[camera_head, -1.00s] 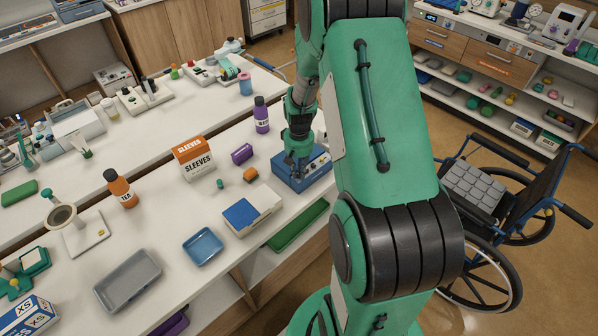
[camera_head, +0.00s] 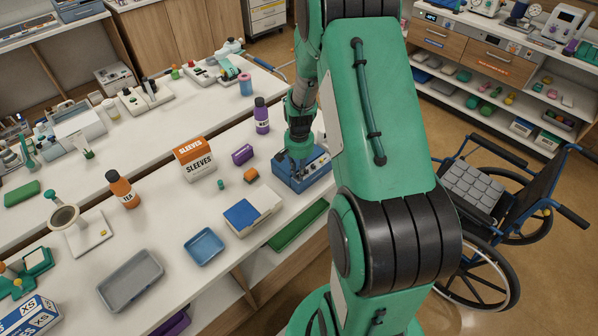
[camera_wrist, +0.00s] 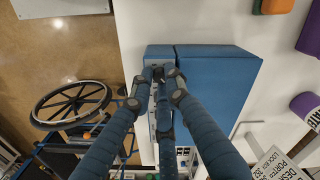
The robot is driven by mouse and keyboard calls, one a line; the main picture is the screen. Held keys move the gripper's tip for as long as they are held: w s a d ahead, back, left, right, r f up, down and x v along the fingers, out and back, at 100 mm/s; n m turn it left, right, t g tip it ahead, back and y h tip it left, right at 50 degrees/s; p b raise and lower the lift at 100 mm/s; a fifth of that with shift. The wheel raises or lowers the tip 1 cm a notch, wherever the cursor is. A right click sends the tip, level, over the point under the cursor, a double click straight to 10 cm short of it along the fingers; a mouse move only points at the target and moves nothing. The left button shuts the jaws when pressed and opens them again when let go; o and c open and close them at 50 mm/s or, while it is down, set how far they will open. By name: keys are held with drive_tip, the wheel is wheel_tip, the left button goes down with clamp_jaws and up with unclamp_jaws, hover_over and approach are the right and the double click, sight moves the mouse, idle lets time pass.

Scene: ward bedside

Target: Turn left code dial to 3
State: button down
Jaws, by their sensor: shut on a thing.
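The blue lockbox (camera_head: 287,184) stands at the right end of the near bench, under my gripper (camera_head: 295,164). In the wrist view, its broad blue top (camera_wrist: 222,82) lies right of a pale front strip (camera_wrist: 152,118). My gripper (camera_wrist: 158,77) has its fingers closed together at the upper end of this strip. A small dark knob, seemingly the left code dial (camera_wrist: 158,71), shows between the fingertips. The fingers hide most of it and any digits on it, so its setting cannot be read.
A purple roll (camera_head: 242,154), a small orange block (camera_head: 250,175) and a blue-and-white box (camera_head: 247,217) stand left of the lockbox. A printed card (camera_wrist: 278,165) lies on the bench. A wheelchair (camera_head: 490,200) stands on the floor to the right.

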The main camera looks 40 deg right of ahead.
drive_tip(key=c, duration=1.9)
unclamp_jaws()
drive_tip(key=shift+c, duration=0.2)
drive_tip(key=shift+n, duration=0.4)
drive_tip(key=n+b, duration=0.1)
drive_tip(key=n, duration=0.2)
drive_tip(key=shift+n+b, duration=0.3)
drive_tip(key=shift+n, duration=0.1)
wheel_tip(320, 180, up, 14)
drive_tip(key=p, duration=0.2)
drive_tip(key=s+a+r+n+t+p, duration=0.1)
drive_tip(key=a+r+n, duration=1.1)
drive_tip(key=n, duration=0.5)
drive_tip(key=shift+s+a+r+t+h, duration=0.3)
drive_tip(key=shift+s+a+r, duration=0.1)
drive_tip(key=shift+r, duration=0.3)
drive_tip(key=shift+d, duration=0.1)
